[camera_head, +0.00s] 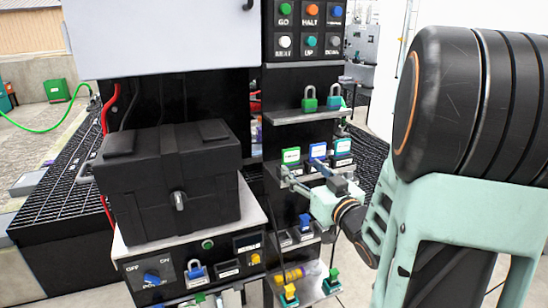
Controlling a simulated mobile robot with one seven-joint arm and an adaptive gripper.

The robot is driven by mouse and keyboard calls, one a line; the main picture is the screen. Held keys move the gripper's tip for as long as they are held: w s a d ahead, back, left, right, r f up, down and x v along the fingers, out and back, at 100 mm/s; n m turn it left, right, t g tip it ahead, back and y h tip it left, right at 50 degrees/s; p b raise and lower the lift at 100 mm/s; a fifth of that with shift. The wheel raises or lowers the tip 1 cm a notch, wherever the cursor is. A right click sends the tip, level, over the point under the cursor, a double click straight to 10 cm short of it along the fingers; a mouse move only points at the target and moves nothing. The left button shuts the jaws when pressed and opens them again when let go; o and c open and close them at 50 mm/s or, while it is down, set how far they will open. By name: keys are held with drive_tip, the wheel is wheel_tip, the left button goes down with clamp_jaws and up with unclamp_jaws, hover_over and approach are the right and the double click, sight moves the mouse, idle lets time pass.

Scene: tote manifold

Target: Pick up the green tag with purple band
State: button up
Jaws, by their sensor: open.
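A green-edged tag (291,156) with a white face stands at the left end of a row of tags on a narrow dark shelf. A blue-edged tag (318,151) and a teal-edged tag (342,146) stand to its right. I cannot make out a purple band on any of them at this size. My gripper (302,173) is open, with its grey fingers pointing up and left just below and in front of the green and blue tags. I see nothing between its fingers. The fingers and mint wrist hide part of the shelf below the tags. Contact cannot be told.
A green padlock (309,100) and a teal padlock (334,96) stand on the shelf above. Below are a blue block (304,222) and a yellow-purple cylinder (295,273). A black case (168,180) stands on the left bench. My own arm covers the right side.

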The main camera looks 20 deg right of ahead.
sight(292, 156)
drive_tip(key=shift+w+d+r+b, duration=0.1)
drive_tip(key=shift+w+b, duration=0.05)
drive_tip(key=shift+w, duration=1.4)
drive_tip(key=shift+w+r+b, duration=0.1)
drive_tip(key=shift+w+b, duration=0.05)
drive_tip(key=shift+w, duration=1.4)
drive_tip(key=shift+c, duration=0.4)
drive_tip(key=c, duration=1.1)
